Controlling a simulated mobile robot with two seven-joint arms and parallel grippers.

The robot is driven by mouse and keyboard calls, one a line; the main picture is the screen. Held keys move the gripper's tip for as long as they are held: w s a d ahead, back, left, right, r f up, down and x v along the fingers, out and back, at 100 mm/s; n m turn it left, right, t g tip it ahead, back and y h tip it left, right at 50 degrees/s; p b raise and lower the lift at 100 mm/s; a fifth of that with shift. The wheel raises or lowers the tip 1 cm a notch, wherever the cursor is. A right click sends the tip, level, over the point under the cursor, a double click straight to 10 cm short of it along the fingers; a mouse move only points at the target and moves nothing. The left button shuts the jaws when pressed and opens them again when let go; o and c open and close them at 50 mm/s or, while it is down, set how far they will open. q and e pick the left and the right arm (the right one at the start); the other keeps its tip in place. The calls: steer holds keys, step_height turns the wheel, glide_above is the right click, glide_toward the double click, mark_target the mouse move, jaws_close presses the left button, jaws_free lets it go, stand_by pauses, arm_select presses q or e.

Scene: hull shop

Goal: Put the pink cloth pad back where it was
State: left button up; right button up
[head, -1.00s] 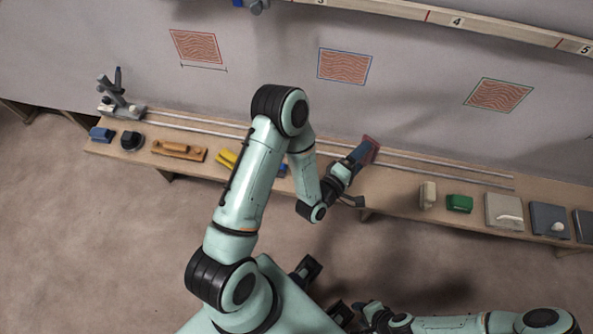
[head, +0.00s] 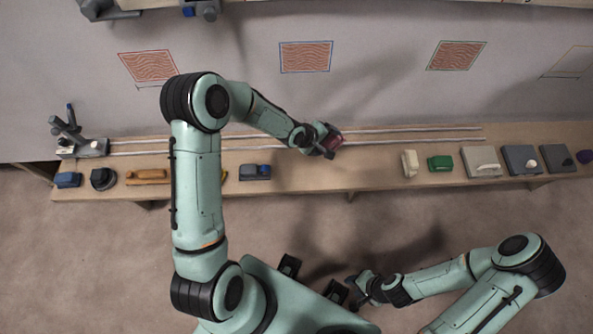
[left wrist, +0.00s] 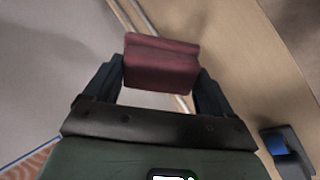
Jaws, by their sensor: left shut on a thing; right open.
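The pink cloth pad (left wrist: 160,64) is a dull dark-pink block between the two fingers of my left gripper (left wrist: 160,85) in the left wrist view. My left gripper (head: 328,141) is shut on it. In the head view the pad (head: 335,138) shows small at the gripper's tip, over the bench by the metal rails. I cannot tell whether it touches the bench. My right gripper (head: 355,290) is open and empty, low over the floor in front of the bench.
The long wooden bench (head: 310,178) carries two rails. A dark block with a blue part (head: 255,172) sits left of my left gripper. A cream block (head: 409,163), a green block (head: 440,163) and grey tools (head: 482,162) stand to the right. Bare bench lies between. Patterned panels (head: 306,57) mark the wall.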

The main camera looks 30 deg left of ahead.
arm_select(q)
steer(key=shift+s+a+r+m+g+y, duration=0.25)
steer(key=shift+a+r+m+g+y, duration=0.15)
steer(key=shift+g, duration=0.4)
steer(key=s+a+r+m+g+y, duration=0.1)
steer(key=s+a+r+g+y, duration=0.2)
steer(key=s+a+r+g, duration=0.3)
steer(key=shift+t, duration=0.5)
steer(key=f, duration=1.4)
steer(key=shift+s+d+f, duration=0.1)
steer(key=shift+d+f, duration=0.1)
steer(key=shift+f, duration=2.1)
